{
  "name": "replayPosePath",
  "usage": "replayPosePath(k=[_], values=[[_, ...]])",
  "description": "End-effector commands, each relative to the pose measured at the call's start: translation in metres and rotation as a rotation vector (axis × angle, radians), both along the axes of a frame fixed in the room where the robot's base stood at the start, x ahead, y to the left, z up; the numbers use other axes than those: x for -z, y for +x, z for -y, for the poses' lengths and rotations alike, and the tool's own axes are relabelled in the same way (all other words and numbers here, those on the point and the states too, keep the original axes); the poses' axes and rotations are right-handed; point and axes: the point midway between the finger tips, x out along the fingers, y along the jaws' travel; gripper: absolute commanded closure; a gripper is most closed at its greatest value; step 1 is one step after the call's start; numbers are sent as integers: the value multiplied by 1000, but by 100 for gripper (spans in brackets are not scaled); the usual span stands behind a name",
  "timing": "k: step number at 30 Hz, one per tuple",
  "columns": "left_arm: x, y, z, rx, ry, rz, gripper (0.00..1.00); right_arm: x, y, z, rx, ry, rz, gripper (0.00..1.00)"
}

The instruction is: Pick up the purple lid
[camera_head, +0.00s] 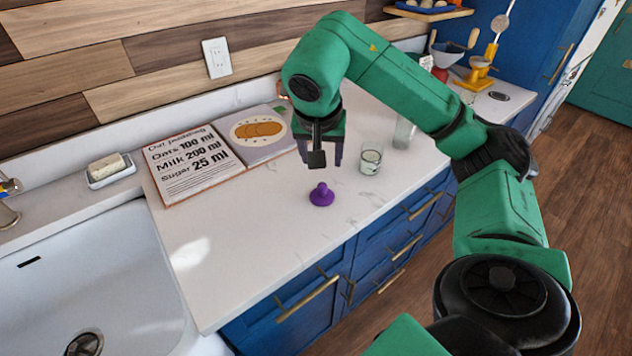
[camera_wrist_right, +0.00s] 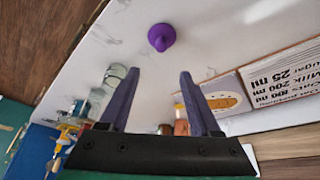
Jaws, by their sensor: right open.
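The purple lid (camera_head: 322,195) lies on the white counter near its front edge, its knob pointing up. It also shows in the right wrist view (camera_wrist_right: 161,37), beyond the fingertips and clear of them. My right gripper (camera_head: 321,163) hangs above the counter, a little behind and above the lid. In the right wrist view its two fingers (camera_wrist_right: 154,72) are spread apart with nothing between them. My left gripper is not in view.
A glass (camera_head: 370,159) stands right of the lid, with a taller glass (camera_head: 404,132) behind it. An open recipe book (camera_head: 193,165) lies at the back left. The sink (camera_head: 95,275) is at left. The counter (camera_head: 245,240) around the lid is clear.

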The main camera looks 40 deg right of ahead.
Motion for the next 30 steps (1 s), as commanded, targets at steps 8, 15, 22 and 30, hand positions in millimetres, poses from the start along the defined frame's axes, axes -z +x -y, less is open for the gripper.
replayPosePath(k=[8, 15, 22, 30], values=[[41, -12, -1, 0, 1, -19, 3, 69, 17, 17, -1, 4, -7, 36], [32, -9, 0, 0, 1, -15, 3, 98, 25, 26, -3, 5, -8, 36], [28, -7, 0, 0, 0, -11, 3, 129, 35, 34, -3, 6, -2, 36], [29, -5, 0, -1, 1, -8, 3, 129, 35, 33, -4, 7, -1, 74]])
